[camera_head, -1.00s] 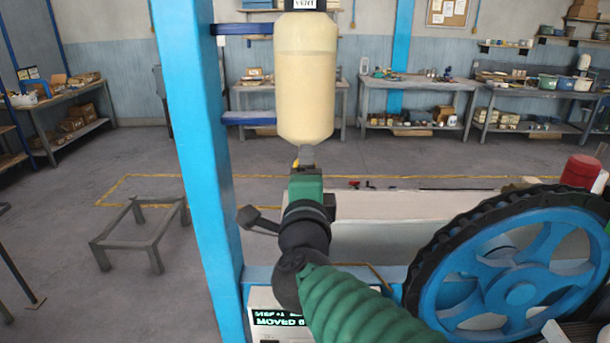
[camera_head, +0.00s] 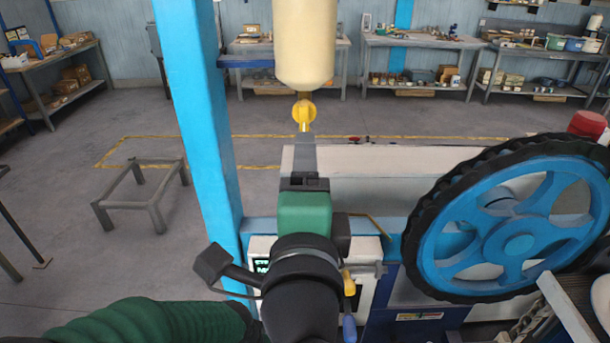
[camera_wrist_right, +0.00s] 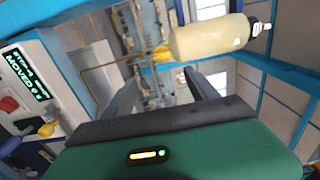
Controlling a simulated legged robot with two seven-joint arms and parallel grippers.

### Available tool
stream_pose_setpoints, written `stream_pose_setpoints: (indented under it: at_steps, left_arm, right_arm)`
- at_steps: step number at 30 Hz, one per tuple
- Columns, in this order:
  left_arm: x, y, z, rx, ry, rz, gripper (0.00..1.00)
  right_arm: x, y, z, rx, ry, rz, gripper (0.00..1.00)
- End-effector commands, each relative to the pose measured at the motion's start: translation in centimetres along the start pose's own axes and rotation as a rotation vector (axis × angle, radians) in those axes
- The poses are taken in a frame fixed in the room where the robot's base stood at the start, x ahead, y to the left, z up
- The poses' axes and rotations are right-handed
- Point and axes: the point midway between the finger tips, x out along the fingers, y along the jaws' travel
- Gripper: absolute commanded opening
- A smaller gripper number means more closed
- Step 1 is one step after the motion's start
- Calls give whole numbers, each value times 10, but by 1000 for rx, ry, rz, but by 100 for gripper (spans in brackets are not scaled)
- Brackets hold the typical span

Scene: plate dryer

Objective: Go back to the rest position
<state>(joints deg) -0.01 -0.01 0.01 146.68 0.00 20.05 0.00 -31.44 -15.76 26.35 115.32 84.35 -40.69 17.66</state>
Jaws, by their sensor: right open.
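My right gripper (camera_head: 304,142) is in the middle of the head view, pointing away below the cream tank (camera_head: 305,45) and its yellow valve (camera_head: 304,112). Its fingers line up edge-on there, so the gap between them is hidden. In the right wrist view the two dark fingers of my right gripper (camera_wrist_right: 162,62) stand apart with nothing between them. The tank (camera_wrist_right: 207,38) and yellow valve (camera_wrist_right: 162,52) lie beyond the fingertips. I cannot tell from the head view whether the gripper touches the valve. My left gripper does not show.
A blue post (camera_head: 195,130) rises to the left of the gripper. A large blue wheel with a black tyre (camera_head: 515,240) stands at right. A control panel (camera_head: 262,266) is partly hidden behind my arm. A low grey frame (camera_head: 140,200) stands on the floor at left.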

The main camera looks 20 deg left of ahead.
Motion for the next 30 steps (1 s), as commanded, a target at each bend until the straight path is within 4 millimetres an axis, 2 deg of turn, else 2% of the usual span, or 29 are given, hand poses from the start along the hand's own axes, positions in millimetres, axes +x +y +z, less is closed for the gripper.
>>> stream_pose_setpoints:
  at_steps: [8,11,14,16,18,20,21,23,24,27,30]
  left_arm:
    - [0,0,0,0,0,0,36]
    - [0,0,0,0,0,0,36]
    - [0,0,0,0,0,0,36]
    - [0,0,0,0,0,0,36]
    - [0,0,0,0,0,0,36]
    - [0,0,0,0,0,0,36]
    - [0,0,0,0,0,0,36]
    - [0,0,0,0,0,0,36]
    - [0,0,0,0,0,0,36]
    - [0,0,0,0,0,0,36]
    - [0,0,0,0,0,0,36]
  right_arm:
    - [2,2,-2,-10,0,2,67]
    - [21,22,-16,-123,-10,21,67]
    - [52,75,-48,-370,-57,100,67]
    - [65,130,-80,-560,-114,206,67]
    - [65,186,-112,-719,-184,330,67]
    - [56,232,-141,-831,-251,443,67]
    - [45,262,-160,-893,-298,523,67]
    - [23,305,-187,-973,-376,644,67]
    - [5,331,-205,-1016,-430,726,67]
    - [-49,386,-244,-1090,-574,922,67]
    - [-100,421,-271,-1123,-701,1072,67]
